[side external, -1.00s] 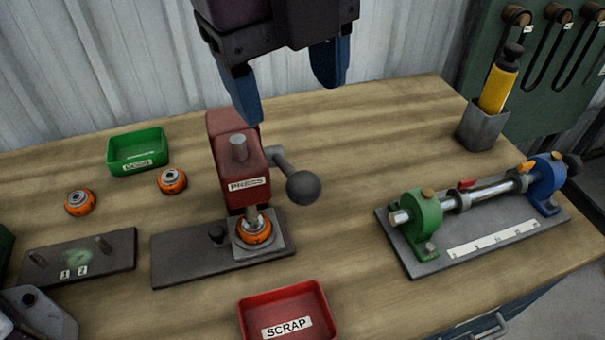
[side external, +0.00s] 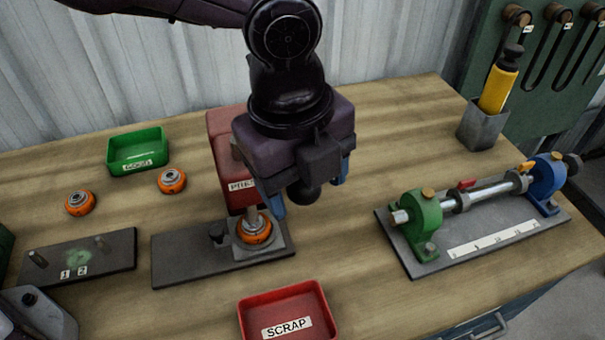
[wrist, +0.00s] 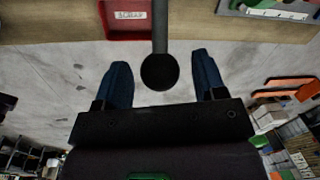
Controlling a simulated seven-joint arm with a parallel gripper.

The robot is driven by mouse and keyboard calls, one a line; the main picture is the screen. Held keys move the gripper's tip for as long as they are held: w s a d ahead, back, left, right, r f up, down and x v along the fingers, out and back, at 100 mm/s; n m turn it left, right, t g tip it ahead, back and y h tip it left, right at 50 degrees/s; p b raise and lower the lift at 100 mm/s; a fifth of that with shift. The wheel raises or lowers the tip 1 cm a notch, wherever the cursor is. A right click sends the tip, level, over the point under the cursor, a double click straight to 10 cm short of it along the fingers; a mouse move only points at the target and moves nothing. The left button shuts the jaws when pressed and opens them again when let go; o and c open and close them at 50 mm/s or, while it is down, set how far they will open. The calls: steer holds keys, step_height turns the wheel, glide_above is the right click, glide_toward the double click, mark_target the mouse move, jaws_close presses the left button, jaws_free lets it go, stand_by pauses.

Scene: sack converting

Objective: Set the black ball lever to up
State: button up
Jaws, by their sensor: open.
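The red press (side external: 228,185) stands on its dark base plate, partly hidden by my gripper. Its black ball lever (side external: 304,194) sticks out to the right of the press. The ball shows just under my gripper, and the lever's arm is hidden there. In the wrist view the ball (wrist: 159,74) sits between the two blue fingers, with a gap on each side, and its grey rod runs up the picture. My gripper (side external: 311,192) is open around the ball. An orange ring part (side external: 254,230) sits under the press ram.
A red SCRAP tray (side external: 287,312) lies in front of the press. A green tray (side external: 138,150) and two orange parts (side external: 172,181) are to the left. A shaft fixture (side external: 470,210) stands to the right, with clear table between it and the press.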

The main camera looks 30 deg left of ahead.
jaws_close()
steer(key=shift+w+a+r+h, duration=0.3)
steer(key=shift+r, duration=0.2)
steer(key=w+a+r+g+h, duration=0.3)
steer(key=w+a, duration=0.3)
steer(key=w+a+r+g+h, duration=0.3)
steer(key=w+a, duration=0.4)
steer(key=shift+n, duration=0.4)
steer(key=shift+a+f, duration=0.1)
jaws_free()
